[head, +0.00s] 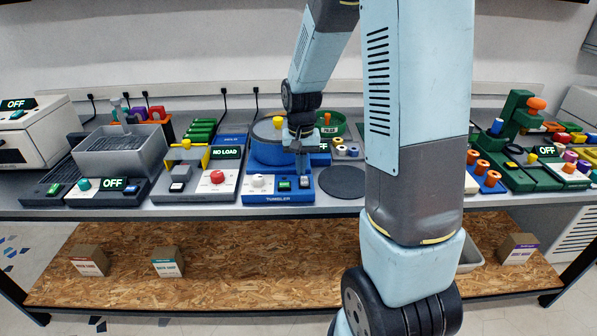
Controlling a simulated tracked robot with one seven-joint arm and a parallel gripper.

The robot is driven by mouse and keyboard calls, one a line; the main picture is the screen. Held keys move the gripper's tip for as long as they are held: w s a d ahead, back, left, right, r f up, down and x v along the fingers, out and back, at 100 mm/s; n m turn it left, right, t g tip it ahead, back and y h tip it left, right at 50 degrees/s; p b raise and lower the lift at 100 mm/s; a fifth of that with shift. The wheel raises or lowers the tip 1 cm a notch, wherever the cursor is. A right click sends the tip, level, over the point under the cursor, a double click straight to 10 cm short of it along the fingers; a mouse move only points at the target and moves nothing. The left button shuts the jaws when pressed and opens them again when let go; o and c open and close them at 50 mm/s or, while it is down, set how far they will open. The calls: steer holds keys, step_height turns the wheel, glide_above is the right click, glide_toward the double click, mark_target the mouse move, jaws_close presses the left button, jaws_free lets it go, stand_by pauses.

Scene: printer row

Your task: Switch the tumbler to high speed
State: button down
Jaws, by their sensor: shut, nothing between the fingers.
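The tumbler is a blue machine on the bench, and its front panel (277,198) carries the label TUMBLER. A round blue drum (268,150) stands behind the panel. A white knob (258,181) is at the panel's left, with a green button (284,185) to its right. A small dark part sits at the panel's right end. My gripper (302,170) points down, shut and empty, over the right part of the panel. I cannot tell whether its tips touch the panel. My gripper and wrist hide part of the drum and a small display behind them.
A NO LOAD station with a red knob (217,177) stands close to the tumbler's left. A dark round pad (342,182) lies to its right. A grey sink-like tray (120,145) is further left. Green equipment (515,125) is at the right. Boxes sit on the lower shelf (220,270).

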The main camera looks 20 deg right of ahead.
mark_target(301, 180)
step_height(301, 180, up, 12)
stand_by(0.4)
steer(key=s+r+n+t, duration=0.1)
steer(key=s+r+t, duration=0.1)
steer(key=s, duration=0.5)
steer(key=s+a+r+n+t, duration=0.1)
steer(key=s+r, duration=0.4)
steer(key=s, duration=0.2)
steer(key=s+r+n+t, duration=0.1)
steer(key=s+r+t, duration=0.1)
steer(key=s, duration=0.5)
steer(key=shift+s+a+r+n+t, duration=0.3)
steer(key=shift+s+r, duration=0.1)
steer(key=shift+r, duration=0.45)
